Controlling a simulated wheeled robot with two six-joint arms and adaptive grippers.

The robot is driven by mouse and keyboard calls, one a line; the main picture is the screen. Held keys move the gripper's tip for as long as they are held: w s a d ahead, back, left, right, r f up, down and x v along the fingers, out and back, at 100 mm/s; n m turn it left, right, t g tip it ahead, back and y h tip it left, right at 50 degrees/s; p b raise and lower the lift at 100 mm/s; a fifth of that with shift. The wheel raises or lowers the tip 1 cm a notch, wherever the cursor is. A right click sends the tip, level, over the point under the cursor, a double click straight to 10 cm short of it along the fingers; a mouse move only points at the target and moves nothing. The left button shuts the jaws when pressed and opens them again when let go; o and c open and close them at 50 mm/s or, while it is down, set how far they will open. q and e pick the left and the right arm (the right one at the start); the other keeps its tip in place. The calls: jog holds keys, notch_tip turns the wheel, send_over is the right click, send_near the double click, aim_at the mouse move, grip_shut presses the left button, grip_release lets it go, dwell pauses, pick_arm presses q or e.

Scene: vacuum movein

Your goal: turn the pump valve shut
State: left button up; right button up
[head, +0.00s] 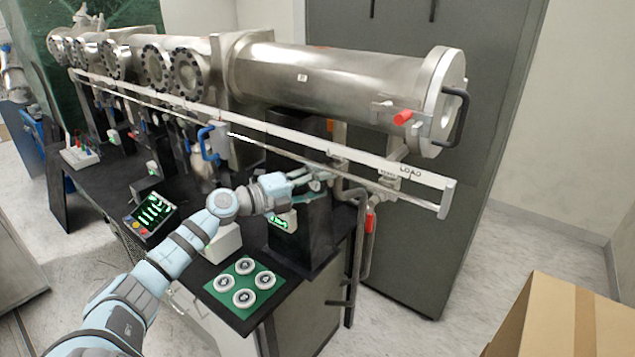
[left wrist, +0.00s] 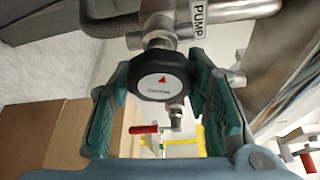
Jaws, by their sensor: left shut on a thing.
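The pump valve has a round black knob (left wrist: 162,76) with a small red triangle on its face, under a white PUMP label (left wrist: 197,18) on a metal pipe. My left gripper (left wrist: 165,95) has its teal fingers on both sides of the knob and is shut on it. In the head view my left gripper (head: 312,181) reaches in under the white rail, near the right end of the bench. There the gripper mostly hides the knob. My right gripper is not in view.
A long steel chamber (head: 330,75) lies above the white rail (head: 300,142). A red handle (head: 370,221) hangs on piping right of the gripper. A green mat (head: 222,283) with several round flanges and a small display box (head: 153,214) are on the bench. A cardboard box (head: 570,315) stands front right.

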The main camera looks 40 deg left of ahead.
pick_arm(q)
jog(key=m+g+y, duration=0.1)
jog(key=m, duration=0.2)
jog(key=shift+f+m, duration=0.15)
jog(key=shift+m, duration=0.15)
jog(key=m+g+y, duration=0.1)
jog(key=m+y, duration=0.1)
jog(key=shift+m, duration=0.4)
jog(key=shift+a+f+m+y, duration=0.1)
jog(key=shift+f+m+y, duration=0.1)
jog(key=shift+m+y, duration=0.65)
jog(key=shift+m+y+b, duration=0.25)
jog(key=shift+m+b, duration=0.25)
jog(key=shift+m, duration=0.35)
jog(key=shift+g, duration=0.3)
jog(key=o, duration=1.2)
jog(key=shift+c, duration=0.2)
jog(key=shift+r, duration=0.1)
